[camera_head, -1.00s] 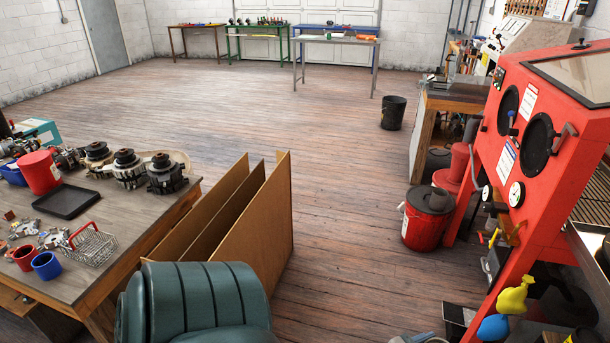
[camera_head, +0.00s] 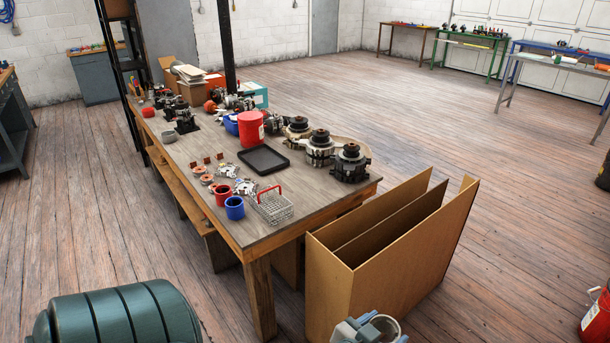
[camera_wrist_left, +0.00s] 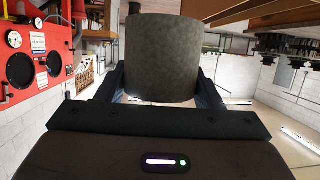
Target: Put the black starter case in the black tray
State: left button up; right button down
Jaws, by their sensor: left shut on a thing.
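The black tray (camera_head: 264,160) lies flat on the wooden workbench in the head view, and looks empty. In the left wrist view, my left gripper (camera_wrist_left: 162,92) is shut on a dark grey, smooth cylinder, which I take as the black starter case (camera_wrist_left: 162,55). In the head view my left gripper (camera_head: 366,331) is at the bottom edge, partly cut off, with the round open end of the case (camera_head: 388,325) showing beside it. It is in front of the bench, well apart from the tray. My right gripper is not in view.
The workbench (camera_head: 300,222) carries a red canister (camera_head: 251,130) behind the tray, several alternators (camera_head: 350,163) to its right, and a wire basket (camera_head: 274,207) with red and blue cups in front. A tall cardboard box (camera_head: 395,265) stands at the bench's right end.

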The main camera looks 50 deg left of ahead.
aim_at(269, 165)
jog(key=i+j+u, duration=0.1)
jog(key=j, duration=0.35)
jog(key=i+j+u, duration=0.1)
jog(key=i+j, duration=0.2)
jog(key=i+j+u, duration=0.1)
jog(key=j, duration=0.45)
jog(key=i+j+u, duration=0.1)
jog(key=i+j, duration=0.25)
